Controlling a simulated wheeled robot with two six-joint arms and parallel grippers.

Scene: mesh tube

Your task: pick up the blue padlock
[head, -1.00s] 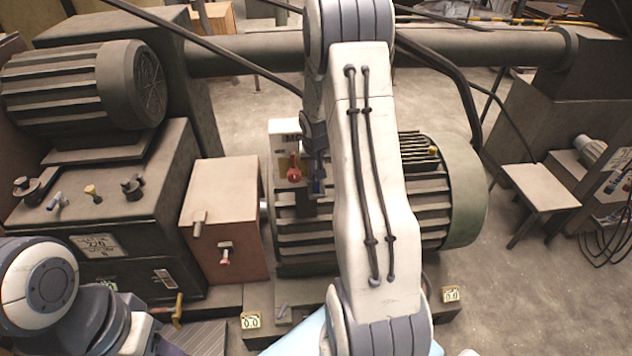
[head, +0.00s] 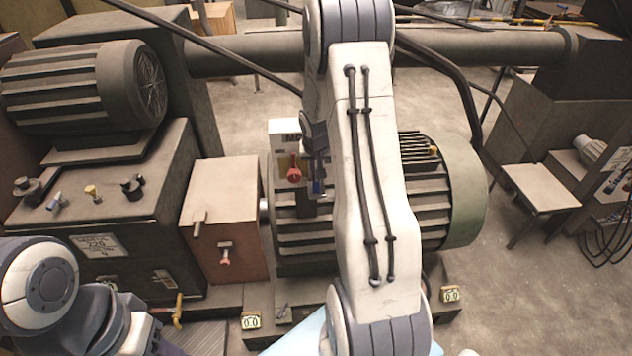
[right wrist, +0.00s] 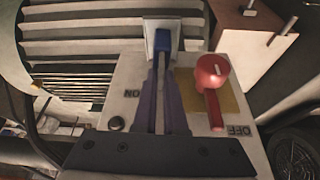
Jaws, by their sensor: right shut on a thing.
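The blue padlock (right wrist: 162,40) is at the tips of my right gripper in the right wrist view, in front of a small pale plate (right wrist: 178,30). My right gripper (right wrist: 162,62) has its two long fingers close together and is shut on the padlock. In the head view the padlock (head: 318,187) is a small blue patch beside the red switch handle (head: 293,174), and my right arm partly hides this area. I cannot tell whether the padlock is still attached to the plate. My left arm shows at the lower left, but its gripper is out of view.
The switch box (right wrist: 131,75) carries ON and OFF marks and the red rotary handle (right wrist: 211,75). Behind it is a large ribbed motor (head: 420,190). A brown box (head: 225,190) stands left of it. A small stool (head: 540,187) stands on the right.

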